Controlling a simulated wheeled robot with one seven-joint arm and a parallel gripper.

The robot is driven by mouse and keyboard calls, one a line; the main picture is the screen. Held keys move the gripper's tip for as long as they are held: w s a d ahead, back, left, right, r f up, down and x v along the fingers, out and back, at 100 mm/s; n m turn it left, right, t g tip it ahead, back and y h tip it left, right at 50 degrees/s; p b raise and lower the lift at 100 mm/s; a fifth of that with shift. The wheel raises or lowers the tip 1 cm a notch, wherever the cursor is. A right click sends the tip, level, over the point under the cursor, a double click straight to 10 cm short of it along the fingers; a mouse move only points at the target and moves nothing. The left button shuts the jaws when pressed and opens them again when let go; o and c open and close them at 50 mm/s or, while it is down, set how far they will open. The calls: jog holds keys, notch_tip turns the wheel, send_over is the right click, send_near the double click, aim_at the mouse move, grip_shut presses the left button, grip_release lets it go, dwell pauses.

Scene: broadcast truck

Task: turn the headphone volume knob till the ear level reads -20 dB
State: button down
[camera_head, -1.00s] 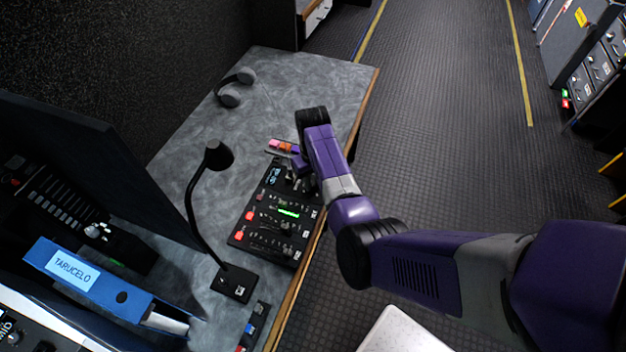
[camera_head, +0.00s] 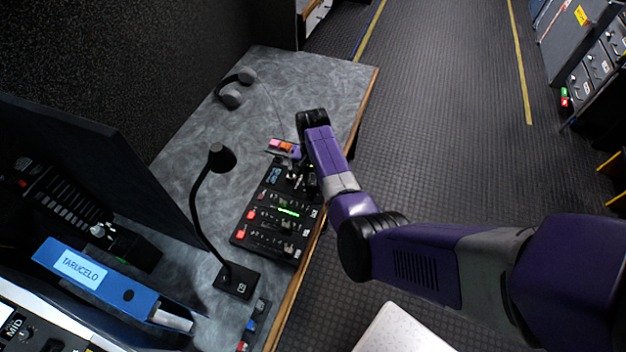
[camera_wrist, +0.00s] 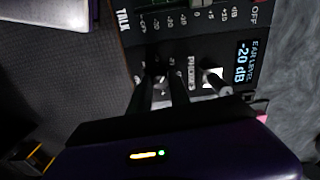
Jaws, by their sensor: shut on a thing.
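The black control panel (camera_head: 277,213) lies on the grey desk, with its small display (camera_wrist: 247,62) at one end. In the wrist view the display reads EAR LEVEL -20 dB. My gripper (camera_wrist: 166,82) is down at the panel beside the PHONES label (camera_wrist: 191,73). Its two dark fingers are shut on a small knob, which the fingers and shadow mostly hide. In the head view the wrist and arm hide part of the panel's far end.
A gooseneck microphone (camera_head: 205,200) stands left of the panel. Headphones (camera_head: 233,90) lie at the back of the desk. Coloured items (camera_head: 284,147) lie just behind the panel. A blue binder (camera_head: 95,278) is at the lower left. The desk's wooden edge (camera_head: 312,250) runs close under my arm.

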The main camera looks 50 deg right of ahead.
aim_at(313, 183)
jog(key=shift+m, duration=0.4)
jog(key=c, duration=1.2)
grip_release()
jog(key=shift+r, duration=0.1)
jog(key=shift+r, duration=3.8)
